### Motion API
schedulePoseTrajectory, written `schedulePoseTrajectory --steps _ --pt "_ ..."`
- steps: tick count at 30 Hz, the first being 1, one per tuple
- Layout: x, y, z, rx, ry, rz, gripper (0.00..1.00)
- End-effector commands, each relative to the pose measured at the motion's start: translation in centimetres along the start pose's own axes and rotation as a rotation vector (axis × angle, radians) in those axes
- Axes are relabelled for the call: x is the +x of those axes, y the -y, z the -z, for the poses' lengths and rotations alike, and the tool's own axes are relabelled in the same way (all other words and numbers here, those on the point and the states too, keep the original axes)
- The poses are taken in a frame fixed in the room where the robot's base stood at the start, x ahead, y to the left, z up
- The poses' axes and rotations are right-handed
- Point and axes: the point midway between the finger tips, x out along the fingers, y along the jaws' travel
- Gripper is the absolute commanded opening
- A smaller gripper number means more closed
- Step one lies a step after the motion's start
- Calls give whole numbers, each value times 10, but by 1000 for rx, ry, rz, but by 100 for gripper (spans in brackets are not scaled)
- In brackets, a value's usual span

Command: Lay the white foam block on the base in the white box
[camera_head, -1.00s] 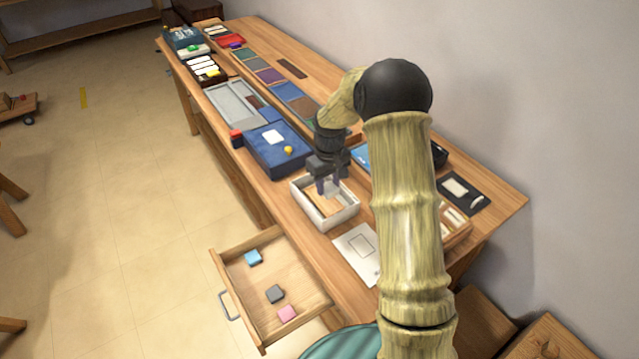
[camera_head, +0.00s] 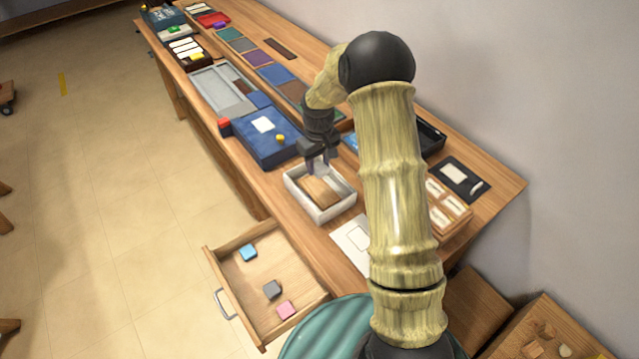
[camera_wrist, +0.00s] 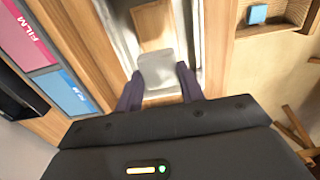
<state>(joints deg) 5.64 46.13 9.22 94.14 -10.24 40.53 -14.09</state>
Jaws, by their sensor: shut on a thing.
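The white box (camera_head: 305,205) stands open on the table, with a flat wooden base (camera_head: 320,192) inside it. In the wrist view, the base (camera_wrist: 153,24) lies between the box's pale walls. My gripper (camera_head: 320,166) is over the far side of the box, pointing down. In the wrist view, my gripper (camera_wrist: 158,88) is shut on the white foam block (camera_wrist: 158,72), whose pale face shows between the two dark fingers. The block appears to overlap the near end of the base; whether it touches cannot be told. In the head view, the block is not clear.
An open drawer (camera_head: 262,278) with blue, grey and pink blocks juts out in front. A blue box (camera_head: 262,148) stands left of the white box. A white outlined sheet (camera_head: 350,240) and a wooden tray (camera_head: 447,212) lie to the right.

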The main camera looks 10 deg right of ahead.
Motion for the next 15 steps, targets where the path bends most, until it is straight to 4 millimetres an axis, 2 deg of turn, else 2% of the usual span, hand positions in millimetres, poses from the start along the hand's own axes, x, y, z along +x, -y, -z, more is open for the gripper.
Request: schedulePoseTrajectory --steps 3,6,15 --pt "23 2 -1 -3 6 2 17" --pt "36 2 0 -4 4 2 17" --pt "42 -4 -2 7 0 0 17"
